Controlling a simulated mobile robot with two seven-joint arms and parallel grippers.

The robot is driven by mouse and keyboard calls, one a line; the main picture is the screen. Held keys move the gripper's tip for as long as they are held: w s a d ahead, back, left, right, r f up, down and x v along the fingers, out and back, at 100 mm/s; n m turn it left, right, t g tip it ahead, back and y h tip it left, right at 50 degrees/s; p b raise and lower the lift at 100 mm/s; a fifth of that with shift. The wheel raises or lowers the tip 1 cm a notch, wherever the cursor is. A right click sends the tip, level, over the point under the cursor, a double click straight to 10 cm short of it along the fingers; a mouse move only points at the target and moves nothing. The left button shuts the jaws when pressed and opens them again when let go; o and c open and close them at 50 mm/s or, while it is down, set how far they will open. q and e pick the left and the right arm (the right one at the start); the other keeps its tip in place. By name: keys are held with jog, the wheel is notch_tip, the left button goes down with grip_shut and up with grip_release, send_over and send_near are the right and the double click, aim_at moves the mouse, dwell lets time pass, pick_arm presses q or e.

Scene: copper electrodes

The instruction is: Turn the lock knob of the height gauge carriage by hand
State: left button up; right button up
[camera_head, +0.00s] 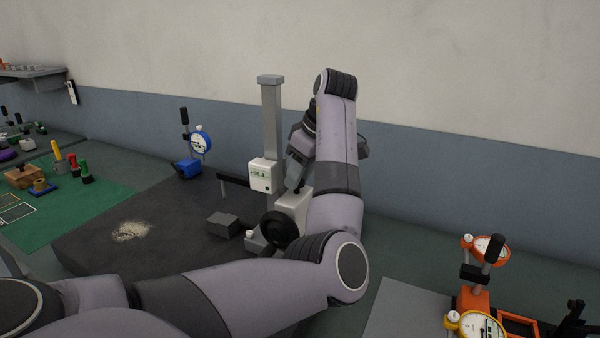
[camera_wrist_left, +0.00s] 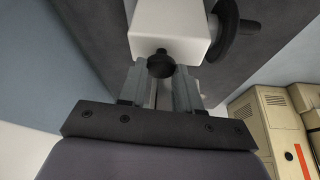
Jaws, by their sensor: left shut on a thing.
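The height gauge stands on a dark plate, with a grey upright column (camera_head: 271,115) and a white carriage with a digital display (camera_head: 263,175). A white block (camera_head: 293,204) with a black handwheel (camera_head: 279,229) sits at its lower right. In the left wrist view the white block (camera_wrist_left: 170,30) carries a small black lock knob (camera_wrist_left: 160,64) on its near face. My left gripper (camera_wrist_left: 160,80) has its two grey fingers on either side of the knob, shut on it. In the head view my arm hides most of this gripper and the knob. My right gripper is not in view.
The dark plate (camera_head: 90,240) holds a grey block (camera_head: 222,224), a pale granular patch (camera_head: 131,231) and a blue dial gauge stand (camera_head: 188,167). Orange dial gauges (camera_head: 473,298) stand at the lower right. A green mat (camera_head: 60,225) with small tools lies left. Wall behind.

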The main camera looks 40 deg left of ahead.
pick_arm(q)
jog(key=shift+s+m+t, duration=0.15)
jog(key=shift+m+t, duration=0.75)
jog(key=shift+m, duration=1.2)
jog(key=o, duration=1.1)
jog(key=shift+c, duration=0.2)
